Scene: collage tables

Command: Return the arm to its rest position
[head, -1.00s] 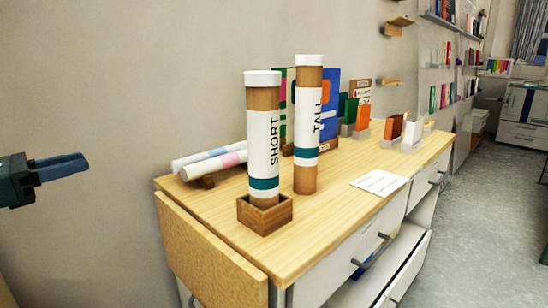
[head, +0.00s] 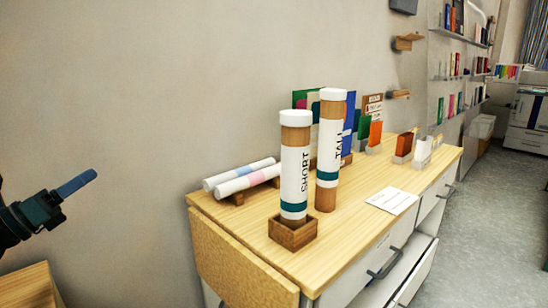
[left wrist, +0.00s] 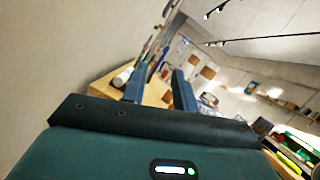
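My left gripper (head: 76,184) is in the air at the left edge of the head view, in front of the bare wall and well left of the table. Its fingers point right and slightly up. In the left wrist view its two blue fingers (left wrist: 158,88) stand apart with nothing held between them. My right gripper is not in view. The SHORT tube (head: 294,170) stands upright in a small wooden box (head: 292,232) on the table (head: 362,220). The TALL tube (head: 328,150) stands upright on the table just behind it to the right.
Two rolled papers (head: 241,177) lie on a wooden rest at the table's back left. Colored books or cards (head: 376,134) stand along the back. A white card (head: 392,200) lies near the front edge. A wooden surface (head: 30,287) shows at the lower left. Wall shelves (head: 408,42) are upper right.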

